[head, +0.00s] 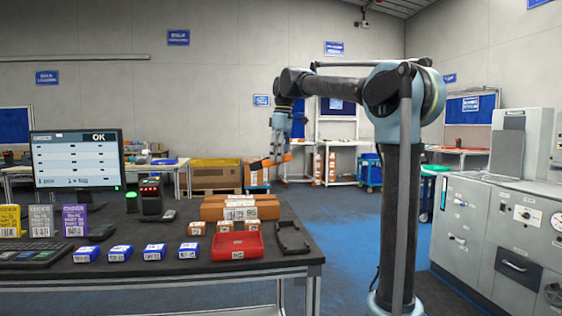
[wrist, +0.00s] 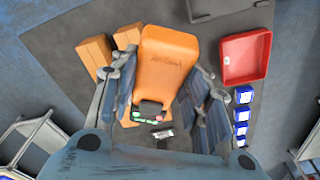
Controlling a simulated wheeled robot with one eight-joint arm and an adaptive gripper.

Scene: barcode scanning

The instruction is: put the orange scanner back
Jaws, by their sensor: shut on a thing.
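A black holder (head: 292,238), low and empty, lies at the table's right edge, right of the red tray (head: 238,254). In the wrist view a dark flat piece (wrist: 226,8), seemingly this holder, shows at the top, apart from the scanner; its far part is cut off.
The red tray (wrist: 246,58) looks empty. Grey cabinets (head: 498,225) stand at right.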

